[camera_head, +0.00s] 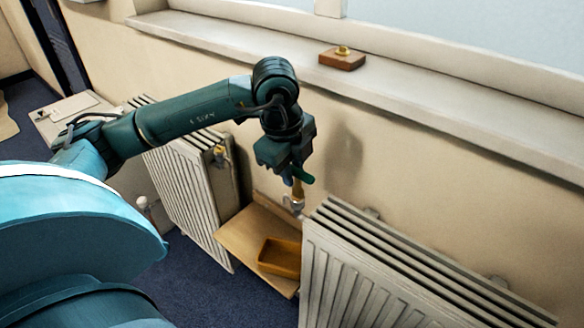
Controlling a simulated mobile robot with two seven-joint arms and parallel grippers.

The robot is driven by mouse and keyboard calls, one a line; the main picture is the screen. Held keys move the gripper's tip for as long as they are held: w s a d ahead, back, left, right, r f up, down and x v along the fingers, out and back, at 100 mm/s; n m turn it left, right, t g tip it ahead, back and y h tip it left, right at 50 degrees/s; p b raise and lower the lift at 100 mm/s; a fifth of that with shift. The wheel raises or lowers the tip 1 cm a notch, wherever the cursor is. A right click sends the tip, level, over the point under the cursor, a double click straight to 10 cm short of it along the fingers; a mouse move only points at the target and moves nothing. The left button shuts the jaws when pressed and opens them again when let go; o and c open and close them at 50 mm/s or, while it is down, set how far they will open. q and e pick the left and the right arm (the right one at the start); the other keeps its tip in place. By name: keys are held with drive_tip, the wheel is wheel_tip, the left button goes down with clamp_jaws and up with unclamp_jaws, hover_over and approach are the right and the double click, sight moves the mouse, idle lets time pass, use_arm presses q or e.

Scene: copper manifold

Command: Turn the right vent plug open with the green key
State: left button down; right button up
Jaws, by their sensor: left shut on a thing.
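My left gripper (290,172) points down beside the near left end of the right radiator (385,270). It is shut on the green key (304,177), whose green part shows at the fingertips. Directly below the key is a brass-coloured piece (298,193) above a pale metal fitting (296,205) at the radiator's end. I cannot tell whether the brass piece is the key's shaft or the right vent plug, nor whether the key is seated. My right gripper is not in view.
The left radiator (185,190) has a brass fitting (219,156) at its top corner. An orange tray (280,257) sits on a wooden board (240,238) between the radiators. A wooden block (342,60) with a brass piece (343,50) rests on the windowsill (440,100).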

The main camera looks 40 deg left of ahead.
use_arm(q)
drive_tip(key=shift+s+n, duration=0.1)
drive_tip(key=shift+n, duration=0.9)
drive_tip(key=shift+y, duration=0.3)
drive_tip(key=shift+s+f+n, duration=0.1)
drive_tip(key=shift+s+n, duration=0.1)
drive_tip(key=shift+n, duration=1)
drive_tip(key=shift+s+n+y, duration=0.15)
drive_tip(key=shift+n+y, duration=0.25)
drive_tip(key=shift+n, duration=0.7)
